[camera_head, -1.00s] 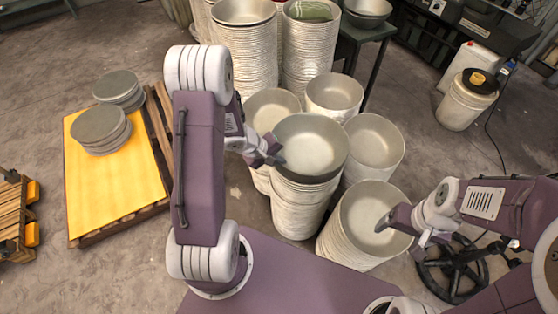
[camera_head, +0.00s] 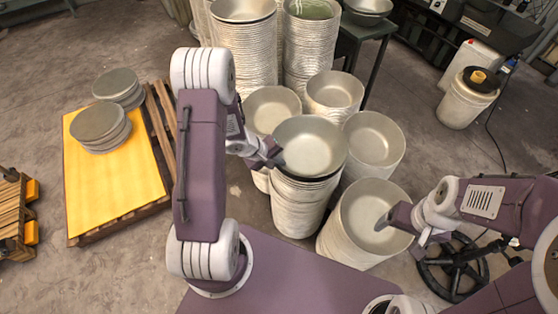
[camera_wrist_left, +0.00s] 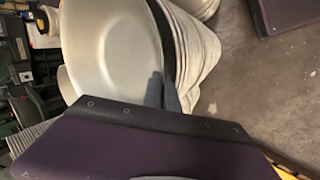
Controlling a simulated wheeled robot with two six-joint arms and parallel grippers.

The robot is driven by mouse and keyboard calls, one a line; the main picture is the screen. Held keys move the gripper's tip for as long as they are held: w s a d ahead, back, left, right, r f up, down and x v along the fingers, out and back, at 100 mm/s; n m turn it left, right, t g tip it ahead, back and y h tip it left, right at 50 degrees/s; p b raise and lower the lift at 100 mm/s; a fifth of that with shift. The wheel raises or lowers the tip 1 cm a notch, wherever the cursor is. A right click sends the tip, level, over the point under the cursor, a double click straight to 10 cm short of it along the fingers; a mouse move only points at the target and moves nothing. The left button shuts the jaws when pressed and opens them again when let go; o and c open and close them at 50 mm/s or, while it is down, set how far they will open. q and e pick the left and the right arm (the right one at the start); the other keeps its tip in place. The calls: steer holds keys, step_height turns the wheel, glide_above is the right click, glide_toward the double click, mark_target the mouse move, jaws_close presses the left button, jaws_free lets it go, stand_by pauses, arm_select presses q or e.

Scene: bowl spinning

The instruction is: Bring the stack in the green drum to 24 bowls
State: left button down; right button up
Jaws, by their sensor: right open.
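My left gripper (camera_head: 272,157) is at the left rim of a pale metal bowl (camera_head: 312,143) at the top of the middle stack (camera_head: 298,205). In the left wrist view its two fingers (camera_wrist_left: 163,92) straddle the rim of the bowl (camera_wrist_left: 112,50), close together. A dark gap shows between this bowl and the stack below it; I cannot tell whether they touch. My right gripper (camera_head: 388,220) is open, with its tip over the front right stack's top bowl (camera_head: 372,203). I cannot make out a green drum. One back stack shows green inside its top bowl (camera_head: 314,10).
More bowl stacks stand close by: back left (camera_head: 270,108), back right (camera_head: 335,90), right (camera_head: 376,140) and a tall rear one (camera_head: 243,50). A yellow-topped pallet (camera_head: 105,185) with round plates is at left. A black handwheel (camera_head: 455,268) is at lower right.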

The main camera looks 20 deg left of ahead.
arm_select(q)
steer(key=c, duration=1.6)
jaws_free()
steer(key=shift+s, duration=0.1)
steer(key=p+v, duration=0.5)
steer(key=v, duration=0.4)
steer(key=shift+r, duration=0.1)
